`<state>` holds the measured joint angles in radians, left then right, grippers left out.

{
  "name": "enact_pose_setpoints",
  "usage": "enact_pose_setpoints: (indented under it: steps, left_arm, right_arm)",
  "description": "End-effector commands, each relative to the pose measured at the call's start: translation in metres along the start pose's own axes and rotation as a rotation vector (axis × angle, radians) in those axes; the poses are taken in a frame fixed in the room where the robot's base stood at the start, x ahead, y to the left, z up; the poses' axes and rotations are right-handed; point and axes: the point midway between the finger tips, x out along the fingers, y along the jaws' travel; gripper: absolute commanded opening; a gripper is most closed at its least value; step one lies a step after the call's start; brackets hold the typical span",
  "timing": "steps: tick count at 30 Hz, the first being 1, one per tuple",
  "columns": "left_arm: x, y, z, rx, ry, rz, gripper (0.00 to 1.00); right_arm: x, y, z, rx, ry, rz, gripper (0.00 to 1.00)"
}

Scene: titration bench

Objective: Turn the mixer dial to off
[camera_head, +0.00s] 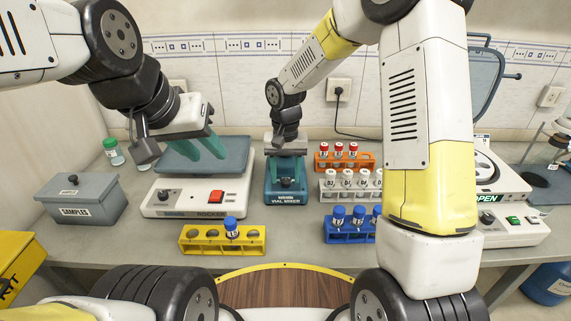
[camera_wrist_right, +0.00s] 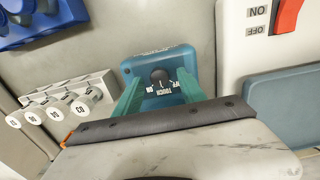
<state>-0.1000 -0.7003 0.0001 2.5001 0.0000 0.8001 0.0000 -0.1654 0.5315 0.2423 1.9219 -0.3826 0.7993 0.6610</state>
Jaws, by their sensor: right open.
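The teal vial mixer (camera_head: 286,196) stands at the back middle of the bench. Its small black dial (camera_head: 287,183) is on the front. In the right wrist view the dial (camera_wrist_right: 159,76) sits on the mixer's teal face (camera_wrist_right: 180,60), with white labels, one reading TOUCH, beside it. Which label it points to is not clear. My right gripper (camera_wrist_right: 158,90) is open, its two teal fingers on either side of the dial; contact cannot be told. In the head view its wrist is above the mixer. My left gripper (camera_head: 205,148) is open and empty over the rocker.
The white rocker (camera_head: 185,205) stands left of the mixer. Red-capped, white-capped and blue-capped vial racks (camera_head: 350,234) stand to its right. A yellow rack (camera_head: 205,246) is in front. A grey samples box (camera_head: 82,203) is at left, a white device (camera_head: 500,225) at right.

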Motion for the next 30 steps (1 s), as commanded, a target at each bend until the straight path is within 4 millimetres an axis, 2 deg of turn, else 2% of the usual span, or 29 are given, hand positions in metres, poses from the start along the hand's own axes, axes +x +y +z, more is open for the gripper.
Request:
enact_pose_setpoints:
  steps: [3, 11, 18, 30]
  left_arm:
    - [0.0000, 0.0000, 0.0000, 0.000, 0.000, 0.000, 0.36]
    - [0.0000, 0.0000, 0.0000, 0.000, 0.000, 0.000, 0.36]
    - [0.0001, 0.0000, 0.0000, 0.000, 0.000, 0.000, 0.36]
    - [0.0000, 0.0000, 0.0000, 0.000, 0.000, 0.000, 0.36]
  right_arm:
    - [0.0069, 0.0001, 0.0004, 0.001, -0.001, -0.001, 0.48]
    - [0.0079, 0.0002, 0.0002, 0.000, 0.000, -0.001, 0.48]
    - [0.0077, 0.0002, 0.0003, 0.000, 0.000, -0.001, 0.01]
    - [0.0074, 0.0001, 0.0002, -0.049, 0.000, -0.001, 0.00]
